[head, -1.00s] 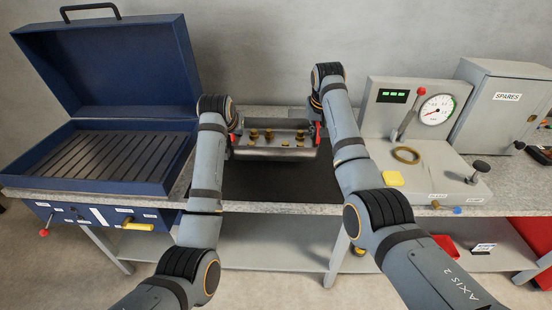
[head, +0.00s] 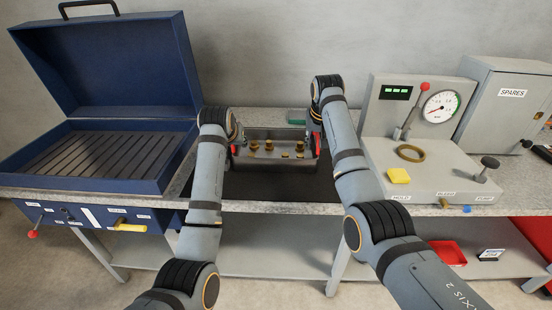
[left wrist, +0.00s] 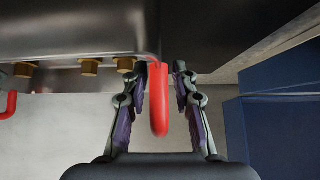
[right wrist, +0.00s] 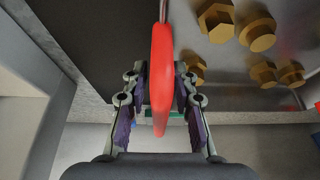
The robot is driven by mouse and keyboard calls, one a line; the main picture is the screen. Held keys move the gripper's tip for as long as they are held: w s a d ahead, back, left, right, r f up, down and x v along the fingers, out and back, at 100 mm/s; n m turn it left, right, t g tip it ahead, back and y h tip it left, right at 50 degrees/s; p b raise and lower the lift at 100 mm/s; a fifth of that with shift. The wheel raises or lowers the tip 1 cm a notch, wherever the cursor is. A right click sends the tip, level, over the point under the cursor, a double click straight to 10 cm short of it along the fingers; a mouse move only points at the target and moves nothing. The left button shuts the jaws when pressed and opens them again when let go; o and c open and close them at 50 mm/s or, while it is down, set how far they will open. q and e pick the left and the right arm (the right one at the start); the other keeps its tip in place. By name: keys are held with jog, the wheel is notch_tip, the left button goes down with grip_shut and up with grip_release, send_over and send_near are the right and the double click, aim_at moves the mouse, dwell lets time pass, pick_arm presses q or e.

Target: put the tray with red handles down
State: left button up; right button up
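The tray with red handles (head: 275,164) is a grey metal tray with several brass fittings in it, over the dark mat (head: 270,188) in the head view. Whether its underside touches the mat I cannot tell. My left gripper (head: 236,150) is at its left end, its fingers around a red handle (left wrist: 159,105) in the left wrist view. My right gripper (head: 316,142) is at the right end, its fingers around the other red handle (right wrist: 162,75) in the right wrist view. My arms partly hide the tray's ends.
A blue open-lidded box (head: 100,185) stands left of the mat. A green object (head: 296,116) lies behind the tray.

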jog(key=shift+f, duration=0.1)
pick_arm(q)
jog(key=v, duration=1.2)
pick_arm(e)
jog(key=v, duration=1.2)
pick_arm(q)
jog(key=shift+f, duration=0.15)
